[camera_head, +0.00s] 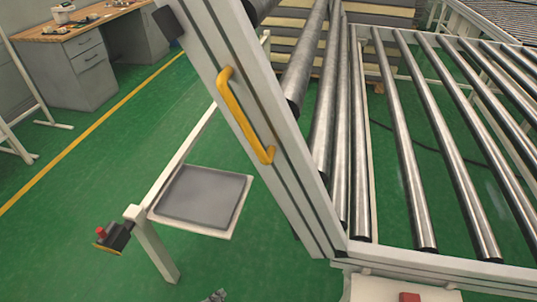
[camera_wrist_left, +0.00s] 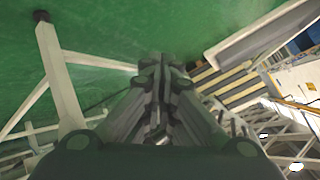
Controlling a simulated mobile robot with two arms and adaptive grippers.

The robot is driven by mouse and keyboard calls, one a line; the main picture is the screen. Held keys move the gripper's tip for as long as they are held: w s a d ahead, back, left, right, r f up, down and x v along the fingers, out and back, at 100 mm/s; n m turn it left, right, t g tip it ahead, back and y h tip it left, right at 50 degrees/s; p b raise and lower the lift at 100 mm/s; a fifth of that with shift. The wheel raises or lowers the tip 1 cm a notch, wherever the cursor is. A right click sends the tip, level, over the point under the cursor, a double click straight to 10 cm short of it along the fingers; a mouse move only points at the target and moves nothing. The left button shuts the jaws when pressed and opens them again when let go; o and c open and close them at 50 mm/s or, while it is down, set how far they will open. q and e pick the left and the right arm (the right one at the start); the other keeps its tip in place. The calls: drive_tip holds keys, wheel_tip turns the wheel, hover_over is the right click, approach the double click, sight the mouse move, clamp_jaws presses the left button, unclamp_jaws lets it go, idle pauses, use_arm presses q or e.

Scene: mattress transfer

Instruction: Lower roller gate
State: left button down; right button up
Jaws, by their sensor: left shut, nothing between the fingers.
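The roller gate (camera_head: 219,110) stands raised and tilted in the head view, a pale frame with steel rollers on its right side. A yellow handle (camera_head: 244,115) is fixed on its near rail. The gate's lower end meets the flat roller conveyor (camera_head: 440,262). Only the tip of my left gripper (camera_head: 216,296) shows, at the bottom edge, below and left of the gate and apart from the handle. In the left wrist view, my left gripper (camera_wrist_left: 160,75) is shut and empty, with green floor beyond it. My right gripper is not in view.
A grey panel (camera_head: 203,194) on a pale frame stands left of the gate. A red button on a dark box (camera_head: 112,236) is at that frame's corner. A workbench (camera_head: 85,35) stands at the back left. Green floor is clear at the lower left.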

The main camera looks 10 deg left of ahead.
use_arm(q)
drive_tip(key=w+d+r+m+t+h+p, duration=0.1)
drive_tip(key=w+d+r+m+t+h, duration=0.2)
drive_tip(key=r, duration=1)
drive_tip(key=s+d+r+m+t+h+p, duration=0.1)
drive_tip(key=s+d+r+m+h, duration=0.15)
drive_tip(key=r, duration=1.05)
drive_tip(key=s+d+r+m+t+h+p, duration=0.1)
drive_tip(key=d+r+m+h, duration=0.2)
drive_tip(key=r, duration=0.9)
drive_tip(key=s+d+r+m+t+h+p, duration=0.15)
drive_tip(key=d+r, duration=0.35)
drive_tip(key=r, duration=0.8)
drive_tip(key=w+a+p+x, duration=0.1)
drive_tip(key=p+x, duration=0.1)
drive_tip(key=x, duration=0.8)
drive_tip(key=shift+y, duration=0.4)
drive_tip(key=a+f, duration=0.2)
drive_tip(key=a, duration=0.1)
drive_tip(key=shift+w+a+f, duration=0.15)
drive_tip(key=shift+w+f, duration=0.1)
drive_tip(key=shift+w, duration=0.15)
drive_tip(key=shift+m, duration=0.3)
